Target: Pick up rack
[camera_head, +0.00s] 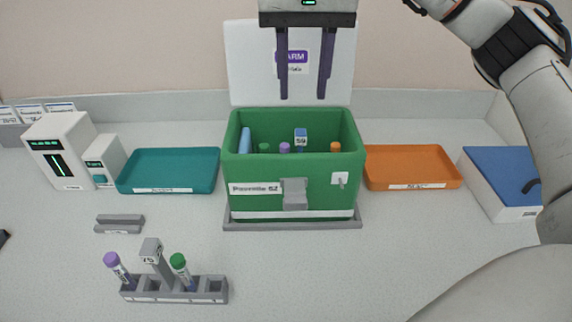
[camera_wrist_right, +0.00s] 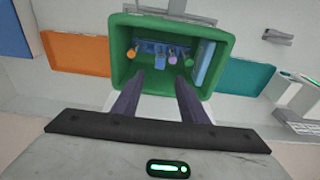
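A green box (camera_head: 290,190), open at the top, stands at the middle of the table; it also shows in the right wrist view (camera_wrist_right: 120,65). Inside it is a rack with a tall handle marked 59 (camera_head: 300,138), among tubes with purple, green and orange caps. The box's front wall hides the rack's base in the head view. A grey rack (camera_head: 187,290) with a handle marked 75 (camera_head: 153,252) stands at the front left, holding a purple-capped tube (camera_head: 118,268) and a green-capped tube (camera_head: 181,268). My right gripper (camera_head: 302,97) is open and empty, pointing down above the box.
A teal tray (camera_head: 170,155) lies left of the box and an orange tray (camera_head: 412,150) right of it. A blue-topped white box (camera_head: 505,190) stands far right. White devices (camera_head: 60,150) stand at the left. The box's white lid (camera_head: 245,60) stands upright behind it.

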